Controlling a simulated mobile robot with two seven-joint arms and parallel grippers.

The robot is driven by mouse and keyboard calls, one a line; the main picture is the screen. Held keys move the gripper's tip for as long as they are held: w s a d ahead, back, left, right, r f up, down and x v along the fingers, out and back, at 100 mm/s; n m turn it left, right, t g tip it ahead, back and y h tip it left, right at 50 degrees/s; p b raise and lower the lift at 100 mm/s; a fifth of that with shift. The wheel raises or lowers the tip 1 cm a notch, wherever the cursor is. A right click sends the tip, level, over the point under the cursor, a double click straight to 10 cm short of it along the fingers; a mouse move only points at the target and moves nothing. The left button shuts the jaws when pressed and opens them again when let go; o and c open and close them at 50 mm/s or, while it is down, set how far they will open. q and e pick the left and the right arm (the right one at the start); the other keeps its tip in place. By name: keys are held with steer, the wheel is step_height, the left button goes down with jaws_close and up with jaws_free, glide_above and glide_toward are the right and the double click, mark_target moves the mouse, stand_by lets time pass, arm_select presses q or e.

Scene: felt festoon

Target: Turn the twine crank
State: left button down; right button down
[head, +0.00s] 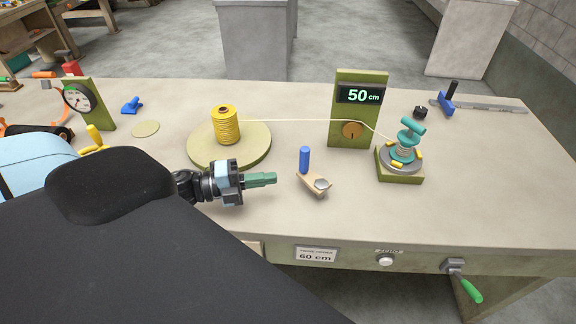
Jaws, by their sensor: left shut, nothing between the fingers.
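A crank with a wooden arm (309,181) lies on the table, with a grey round hub at its near right end and an upright blue handle (305,158) at its far left end. My left gripper (273,179), with green fingers, is shut and empty. It points right, just left of the crank and apart from it. A yellow twine spool (227,126) stands on a round disc (200,152). Its twine runs through an olive meter (358,75) reading 50 cm to a teal winder (406,148) on a grey round base. My right gripper is out of view.
A label (316,255) on the table front reads 60 cm. Beside it are a white knob (385,260) and a lever with a green handle (472,290). A dial gauge (80,98) stands at the left. The tabletop (480,205) at the right is clear.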

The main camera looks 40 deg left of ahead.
arm_select(q)
steer(key=w, duration=0.1)
steer(key=w+d, duration=0.1)
steer(key=w, duration=0.1)
steer(key=w+d, duration=0.1)
steer(key=shift+w+d+r, duration=0.1)
steer(key=shift+w+d, duration=0.05)
steer(key=shift+w, duration=1.05)
